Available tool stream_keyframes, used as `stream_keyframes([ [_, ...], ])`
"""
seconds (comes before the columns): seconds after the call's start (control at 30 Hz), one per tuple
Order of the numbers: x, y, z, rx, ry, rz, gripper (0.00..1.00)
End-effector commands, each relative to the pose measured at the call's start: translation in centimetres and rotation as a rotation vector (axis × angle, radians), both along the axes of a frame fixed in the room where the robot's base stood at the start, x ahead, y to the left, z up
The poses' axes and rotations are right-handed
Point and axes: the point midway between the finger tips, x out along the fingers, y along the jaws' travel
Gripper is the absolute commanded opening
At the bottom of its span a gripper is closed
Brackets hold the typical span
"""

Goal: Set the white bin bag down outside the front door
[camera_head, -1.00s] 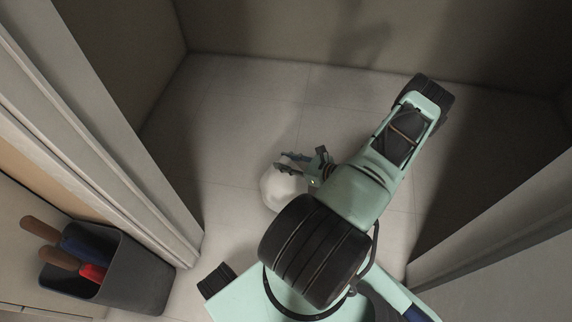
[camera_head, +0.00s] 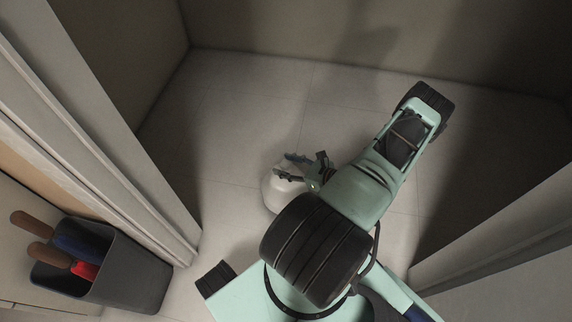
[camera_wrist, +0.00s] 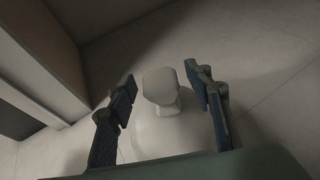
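The white bin bag (camera_head: 277,195) is on the pale tiled floor, seen in the head view just below my gripper (camera_head: 284,165) and partly hidden by my arm. In the wrist view the bag (camera_wrist: 150,138) has a rounded body with a pale knotted top (camera_wrist: 160,88) standing up. My gripper's fingers (camera_wrist: 160,92) are apart on either side of that knot, with a gap showing on each side. The bag looks upright. The floor area lies past a door frame (camera_head: 150,190) on the left.
A dark grey container (camera_head: 135,272) holding brown-handled blue and red items stands at the left, inside the door frame. Grey walls (camera_head: 110,50) close off the left and far sides. Tiled floor (camera_head: 235,90) beyond the bag is clear.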

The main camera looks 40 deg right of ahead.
Motion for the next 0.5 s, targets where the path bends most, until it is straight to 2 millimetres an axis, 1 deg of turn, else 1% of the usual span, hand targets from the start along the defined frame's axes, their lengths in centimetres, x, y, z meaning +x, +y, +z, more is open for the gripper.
stream_keyframes([
  [0.17,0.0,0.0,0.1,0.000,0.000,0.000,0.47],
  [0.27,0.0,-0.1,0.5,-0.001,0.000,0.000,0.47],
  [0.37,-1.3,-0.5,1.2,-0.002,0.000,-0.001,0.47],
  [0.5,-3.9,-1.4,2.4,-0.001,0.001,-0.003,0.47],
])
